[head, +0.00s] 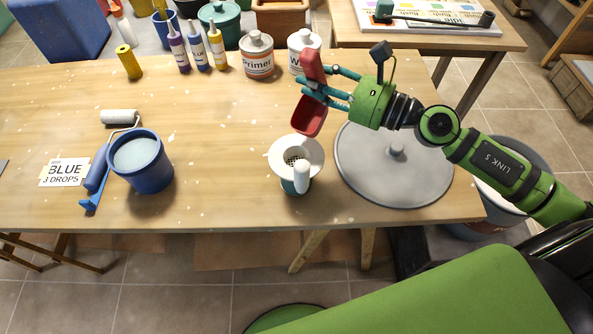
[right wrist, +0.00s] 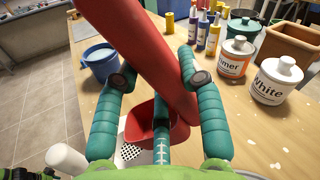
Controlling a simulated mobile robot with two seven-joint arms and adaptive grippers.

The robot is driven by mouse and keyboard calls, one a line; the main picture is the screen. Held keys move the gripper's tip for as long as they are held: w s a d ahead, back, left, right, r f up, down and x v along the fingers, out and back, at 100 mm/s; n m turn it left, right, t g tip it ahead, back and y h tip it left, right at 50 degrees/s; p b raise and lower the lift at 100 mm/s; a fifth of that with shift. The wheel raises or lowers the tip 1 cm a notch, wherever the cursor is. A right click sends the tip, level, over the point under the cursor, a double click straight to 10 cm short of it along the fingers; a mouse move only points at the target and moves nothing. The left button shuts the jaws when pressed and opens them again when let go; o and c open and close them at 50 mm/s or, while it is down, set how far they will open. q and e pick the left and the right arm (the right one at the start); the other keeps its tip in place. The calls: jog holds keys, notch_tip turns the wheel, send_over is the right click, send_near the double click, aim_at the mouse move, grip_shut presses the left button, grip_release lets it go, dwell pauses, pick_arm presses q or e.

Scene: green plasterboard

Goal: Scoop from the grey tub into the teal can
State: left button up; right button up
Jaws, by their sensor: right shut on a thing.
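My right gripper (head: 314,88) is shut on the red scoop (head: 310,117), whose handle points up and whose bowl hangs above the table. In the right wrist view the scoop handle (right wrist: 140,45) passes between the fingers. I see no load in the bowl, but its inside is only partly visible. The teal can (head: 288,186) stands below, near the front edge, mostly hidden under a white strainer (head: 282,150) with a perforated middle and white handle. The grey tub (head: 537,158) stands off the table's right end, partly hidden by my arm. My left gripper is out of view.
A round grey lid (head: 370,180) lies flat right of the can. Primer (head: 257,62) and White (head: 297,45) cans and colour bottles line the back. The middle of the table is clear.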

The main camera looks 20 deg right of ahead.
aim_at(318, 59)
jog(key=shift+r+p, duration=1.95)
jog(key=shift+r, duration=0.55)
jog(key=m+p, duration=0.2)
jog(key=m, duration=0.1)
jog(key=shift+r, duration=0.15)
jog(key=shift+m+p, duration=0.35)
jog(key=shift+m, duration=0.75)
jog(key=shift+f, duration=0.2)
